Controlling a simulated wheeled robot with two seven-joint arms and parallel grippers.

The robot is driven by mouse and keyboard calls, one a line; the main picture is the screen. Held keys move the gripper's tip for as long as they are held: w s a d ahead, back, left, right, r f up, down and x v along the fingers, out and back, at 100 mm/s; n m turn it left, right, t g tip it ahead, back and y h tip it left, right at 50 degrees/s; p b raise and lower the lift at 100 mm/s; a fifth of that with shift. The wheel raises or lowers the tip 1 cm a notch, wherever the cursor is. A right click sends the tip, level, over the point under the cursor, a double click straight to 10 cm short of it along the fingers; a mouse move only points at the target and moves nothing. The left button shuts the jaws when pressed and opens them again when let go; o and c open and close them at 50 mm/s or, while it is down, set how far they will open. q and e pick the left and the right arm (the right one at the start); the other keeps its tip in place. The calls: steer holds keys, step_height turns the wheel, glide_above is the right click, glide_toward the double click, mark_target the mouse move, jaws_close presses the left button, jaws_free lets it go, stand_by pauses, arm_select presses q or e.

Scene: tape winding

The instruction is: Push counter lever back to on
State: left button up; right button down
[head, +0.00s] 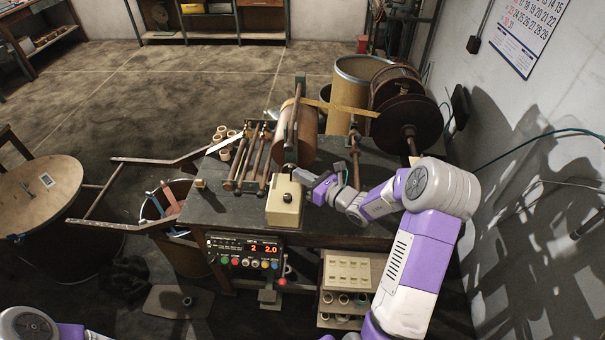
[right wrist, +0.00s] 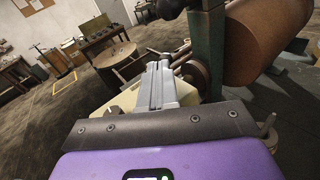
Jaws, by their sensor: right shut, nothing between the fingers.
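The cream counter box (head: 284,206) stands at the front edge of the dark bench, with a dark round knob (head: 287,198) on its face. I cannot make out a separate lever or its position. My right gripper (head: 303,177) is shut and empty, at the box's upper right; I cannot tell whether it touches. In the right wrist view its closed grey fingers (right wrist: 160,84) point forward over the cream box (right wrist: 123,100), partly hiding it. My left gripper is outside the head view; only part of my left arm shows at bottom left.
A brown winding drum (head: 308,135) and metal rollers (head: 250,155) stand behind the box. A control panel (head: 244,252) with lit red digits hangs on the bench front, a red-knobbed stick (head: 283,281) beside it. A large dark reel (head: 410,124) stands at back right.

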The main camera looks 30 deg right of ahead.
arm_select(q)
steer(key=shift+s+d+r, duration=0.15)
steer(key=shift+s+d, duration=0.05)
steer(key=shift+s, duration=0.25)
arm_select(e)
steer(key=r+v, duration=0.1)
steer(key=v, duration=1.2)
steer(key=shift+d+r, duration=0.2)
steer(key=shift+r, duration=0.25)
steer(key=shift+s, duration=0.1)
